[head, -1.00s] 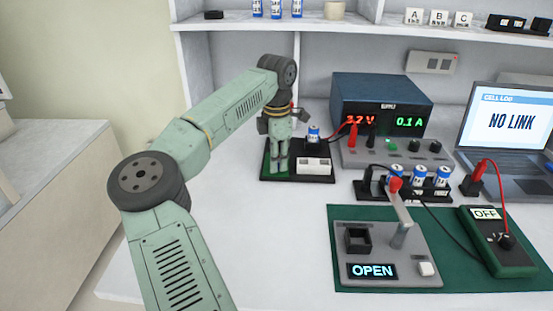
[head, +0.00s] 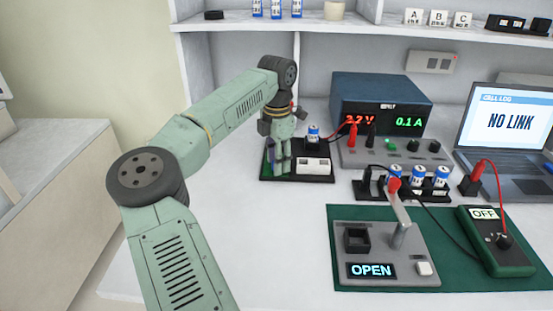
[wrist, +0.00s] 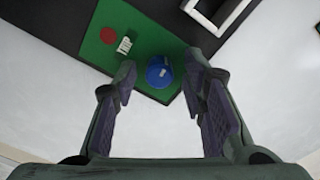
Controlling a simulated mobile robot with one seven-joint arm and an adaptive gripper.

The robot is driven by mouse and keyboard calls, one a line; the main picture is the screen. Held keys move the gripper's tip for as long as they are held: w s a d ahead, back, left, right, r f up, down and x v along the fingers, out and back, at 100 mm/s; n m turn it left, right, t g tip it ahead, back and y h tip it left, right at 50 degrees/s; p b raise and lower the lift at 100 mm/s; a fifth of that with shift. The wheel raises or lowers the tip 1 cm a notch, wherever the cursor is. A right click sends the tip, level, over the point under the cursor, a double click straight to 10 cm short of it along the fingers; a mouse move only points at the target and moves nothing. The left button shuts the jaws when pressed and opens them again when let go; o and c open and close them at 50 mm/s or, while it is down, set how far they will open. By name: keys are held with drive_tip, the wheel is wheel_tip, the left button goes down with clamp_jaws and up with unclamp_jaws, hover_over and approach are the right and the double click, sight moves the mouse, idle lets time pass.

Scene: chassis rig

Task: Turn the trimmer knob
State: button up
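The trimmer knob appears as a round blue knob (wrist: 159,72) on a green board (wrist: 150,40) in the wrist view. It has a pale mark on its top. My gripper (wrist: 163,84) is open, with one finger on each side of the knob, the right one closer in the picture. I cannot tell whether either fingertip touches it. In the head view my gripper (head: 278,168) points down over the left end of the black board (head: 315,179) and largely hides the knob there.
A white frame (wrist: 222,14) stands beside the green board, with a red disc (wrist: 122,35) and a small white label (wrist: 124,46) on it. The power supply (head: 380,100), a row of cells (head: 420,178) and the OPEN switch box (head: 350,280) stand to the right.

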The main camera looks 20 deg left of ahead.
wheel_tip(320, 180, up, 12)
idle(0.7)
drive_tip(key=shift+s, duration=0.15)
